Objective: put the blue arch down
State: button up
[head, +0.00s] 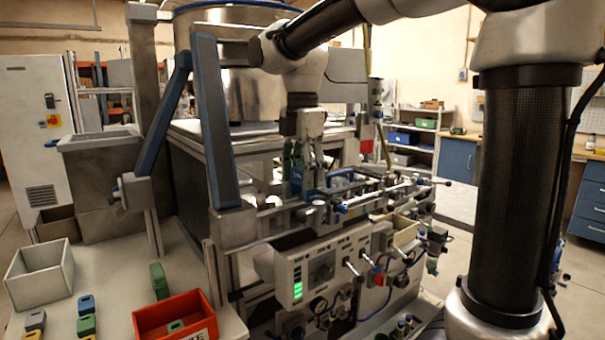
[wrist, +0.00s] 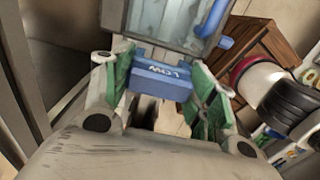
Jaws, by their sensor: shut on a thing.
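My gripper (head: 304,165) is shut on the blue arch (wrist: 160,80), with its green-padded fingers on either side of it. In the wrist view, the gripper (wrist: 162,90) shows the arch between the pads, with pale lettering on its face. In the head view, the arch (head: 296,178) is small and partly covered by the fingers. It is over or near the metal rails and fittings of the machine; I cannot tell whether it touches anything below.
A red bin (head: 178,310) stands on the pale table (head: 110,270) at the lower left, with a pale open box (head: 40,278) further left. Small coloured blocks lie between them. A control panel (head: 310,272) with knobs and hoses is below the gripper. Machine posts stand left of it.

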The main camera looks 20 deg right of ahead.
jog(key=shift+f, duration=0.1)
jog(key=shift+f, duration=0.35)
jog(key=shift+f, duration=0.15)
jog(key=o, duration=1.1)
notch_tip(320, 180, up, 12)
jog(key=s+d+f+m+t, duration=0.1)
jog(key=s+d+f+m, duration=0.4)
jog(key=s+f+m, duration=0.1)
jog(key=s+d+f+m+t, duration=0.2)
jog(key=s+d+f+m, duration=0.3)
jog(key=m, duration=0.3)
jog(key=s+d+f+m+t, duration=0.1)
jog(key=s+d+f+m, duration=0.4)
jog(key=s+f+m, duration=0.1)
jog(key=shift+s+f+m, duration=0.2)
jog(key=shift+s+m, duration=0.2)
jog(key=shift+s, duration=0.1)
jog(key=shift+s+f+m, duration=0.15)
jog(key=shift+s+m, duration=0.25)
jog(key=shift+s, duration=0.1)
